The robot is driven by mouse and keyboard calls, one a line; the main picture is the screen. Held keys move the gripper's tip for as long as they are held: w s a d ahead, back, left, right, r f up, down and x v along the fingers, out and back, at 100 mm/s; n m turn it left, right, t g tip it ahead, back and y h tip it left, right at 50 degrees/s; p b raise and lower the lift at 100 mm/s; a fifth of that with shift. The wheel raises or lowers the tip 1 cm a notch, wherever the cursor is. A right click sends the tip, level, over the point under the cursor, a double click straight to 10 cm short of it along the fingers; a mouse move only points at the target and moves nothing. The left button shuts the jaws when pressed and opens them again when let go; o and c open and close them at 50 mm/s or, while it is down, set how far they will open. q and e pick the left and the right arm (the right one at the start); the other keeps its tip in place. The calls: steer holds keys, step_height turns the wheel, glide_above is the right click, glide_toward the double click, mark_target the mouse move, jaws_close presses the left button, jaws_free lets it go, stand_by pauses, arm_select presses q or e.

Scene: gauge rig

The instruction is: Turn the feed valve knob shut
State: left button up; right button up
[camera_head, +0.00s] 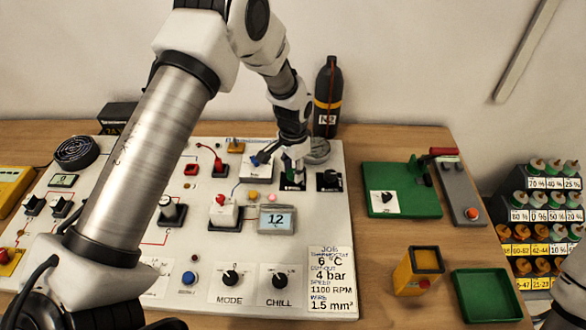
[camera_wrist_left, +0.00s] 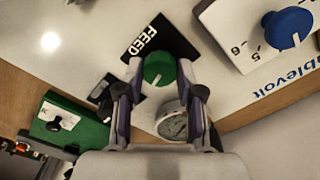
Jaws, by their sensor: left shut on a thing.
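The feed valve knob (camera_wrist_left: 159,68) is green with a white pointer line, in front of a black plate (camera_wrist_left: 158,45) lettered FEED. My left gripper (camera_wrist_left: 161,78) has a finger on each side of the knob and is shut on it. In the head view my left gripper (camera_head: 292,178) reaches down to the back right part of the white panel (camera_head: 330,215), and it largely hides the knob there. My right gripper is not in view.
A round gauge (camera_wrist_left: 172,122) is close beside the fingers. A black knob (camera_head: 329,180) stands just right of my gripper in the head view. A blue knob (camera_wrist_left: 287,27) is further off. A black bottle (camera_head: 327,95) stands behind the panel.

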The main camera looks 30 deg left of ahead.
arm_select(q)
steer(key=shift+s+f+m, duration=0.1)
steer(key=shift+m, duration=1.2)
steer(key=o, duration=1.2)
steer(key=shift+c, duration=0.2)
step_height(320, 180, up, 12)
steer(key=shift+w, duration=0.2)
